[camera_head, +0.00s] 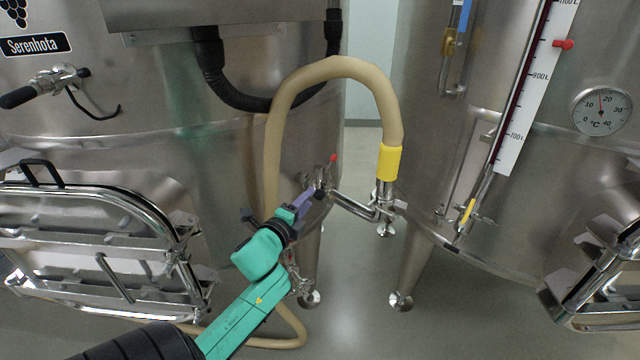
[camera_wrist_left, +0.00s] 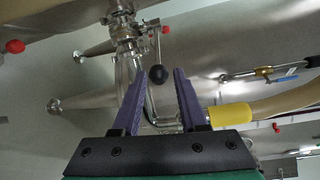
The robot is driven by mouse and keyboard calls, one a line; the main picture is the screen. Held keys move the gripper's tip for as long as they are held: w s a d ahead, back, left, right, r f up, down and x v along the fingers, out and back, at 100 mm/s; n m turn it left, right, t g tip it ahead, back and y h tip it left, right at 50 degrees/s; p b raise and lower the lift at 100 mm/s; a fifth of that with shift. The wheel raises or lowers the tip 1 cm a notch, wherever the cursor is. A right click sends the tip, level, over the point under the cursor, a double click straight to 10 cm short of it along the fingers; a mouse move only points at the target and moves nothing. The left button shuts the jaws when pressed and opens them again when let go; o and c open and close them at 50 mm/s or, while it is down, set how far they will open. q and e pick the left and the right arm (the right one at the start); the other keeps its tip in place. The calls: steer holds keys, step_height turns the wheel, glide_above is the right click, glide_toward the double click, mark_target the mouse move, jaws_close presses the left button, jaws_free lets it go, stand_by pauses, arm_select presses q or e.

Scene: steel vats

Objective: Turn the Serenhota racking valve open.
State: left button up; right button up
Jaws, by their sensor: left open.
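The Serenhota vat (camera_head: 180,140), with its black name label (camera_head: 36,45), fills the left of the head view. Its racking valve (camera_head: 322,178) is a small steel fitting low on the vat's right side. The valve's black ball-ended handle (camera_wrist_left: 158,75) shows in the left wrist view between my purple fingertips in the picture. My left gripper (camera_head: 312,195) is open, its fingers close to the valve; it also shows in the left wrist view (camera_wrist_left: 160,78). I cannot tell how far ahead of the fingertips the ball lies. My right gripper is not in view.
A beige hose (camera_head: 333,68) arches over the valve to a yellow collar (camera_head: 390,162) and steel pipe (camera_head: 355,207). A second vat (camera_head: 430,130), with a thermometer dial (camera_head: 601,111), stands at the right. A steel hatch (camera_head: 90,240) is at lower left. Floor (camera_head: 352,290) shows between the vats.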

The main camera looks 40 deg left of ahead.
mark_target(319, 185)
arm_select(q)
steer(key=x, duration=0.8)
steer(key=shift+a+f+p, duration=0.1)
steer(key=shift+a+p, duration=0.15)
steer(key=shift+p, duration=0.1)
steer(key=shift+w, duration=0.3)
steer(key=shift+a, duration=0.1)
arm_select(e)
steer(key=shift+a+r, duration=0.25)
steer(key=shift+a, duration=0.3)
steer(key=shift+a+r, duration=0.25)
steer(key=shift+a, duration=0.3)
arm_select(q)
steer(key=shift+f, duration=0.1)
jaws_close()
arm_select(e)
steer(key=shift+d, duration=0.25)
arm_select(q)
steer(key=shift+f, duration=0.15)
